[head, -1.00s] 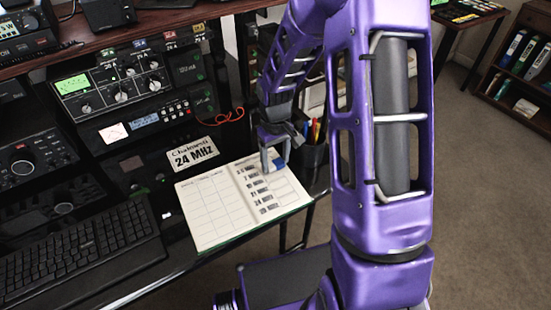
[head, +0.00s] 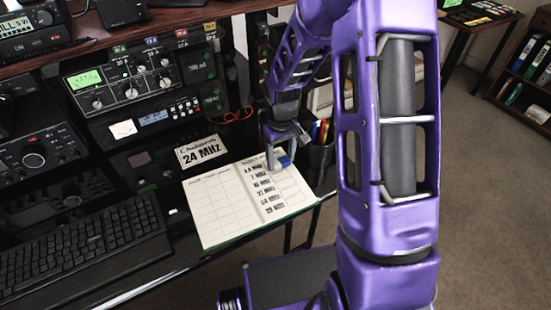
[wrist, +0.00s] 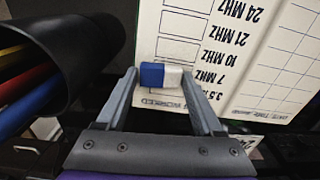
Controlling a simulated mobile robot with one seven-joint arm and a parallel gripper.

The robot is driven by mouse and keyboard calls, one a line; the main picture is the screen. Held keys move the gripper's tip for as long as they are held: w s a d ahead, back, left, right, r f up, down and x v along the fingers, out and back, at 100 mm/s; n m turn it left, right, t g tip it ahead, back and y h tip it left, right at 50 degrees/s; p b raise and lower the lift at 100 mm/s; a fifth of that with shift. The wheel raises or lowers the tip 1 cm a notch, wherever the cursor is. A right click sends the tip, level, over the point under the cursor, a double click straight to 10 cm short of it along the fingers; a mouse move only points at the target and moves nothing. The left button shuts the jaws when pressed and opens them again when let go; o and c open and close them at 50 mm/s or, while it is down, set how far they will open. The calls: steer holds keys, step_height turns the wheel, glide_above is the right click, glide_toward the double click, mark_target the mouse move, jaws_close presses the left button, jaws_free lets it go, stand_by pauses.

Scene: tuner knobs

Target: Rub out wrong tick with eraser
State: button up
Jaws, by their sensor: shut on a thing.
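My gripper (wrist: 160,76) is shut on a blue and white eraser (wrist: 162,75), held crosswise between the fingertips. In the head view the eraser (head: 285,161) shows as a blue spot at the top of the open logbook's (head: 222,212) right page. In the wrist view, the eraser is over the column of boxes beside the printed MHz lines, around the 7 and 3.5 MHz rows. Whether it touches the paper I cannot tell. The boxes that show farther up look empty. No tick is visible; the eraser and fingers hide part of the column.
A black pen cup (head: 318,158) with coloured pens stands close by the gripper; it also shows in the wrist view (wrist: 80,45). A 24 MHz sign (head: 202,151) stands behind the book. A keyboard (head: 85,245) lies left, radio gear behind.

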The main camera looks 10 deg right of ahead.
steer(key=shift+s+a, duration=0.4)
steer(key=shift+a, duration=0.3)
steer(key=shift+s+a, duration=0.35)
steer(key=shift+a, duration=0.3)
steer(key=shift+w+d, duration=0.25)
steer(key=shift+d, duration=0.5)
steer(key=shift+w+d, duration=0.25)
steer(key=shift+d, duration=0.5)
steer(key=shift+s+a, duration=0.1)
steer(key=shift+a, duration=1.45)
steer(key=shift+d, duration=1.55)
steer(key=shift+s+a+f, duration=0.1)
steer(key=shift+s+a, duration=0.05)
steer(key=shift+a, duration=0.65)
steer(key=shift+s+a, duration=0.1)
steer(key=shift+a, duration=0.65)
steer(key=shift+r+p, duration=2.15)
steer(key=shift+r, duration=0.9)
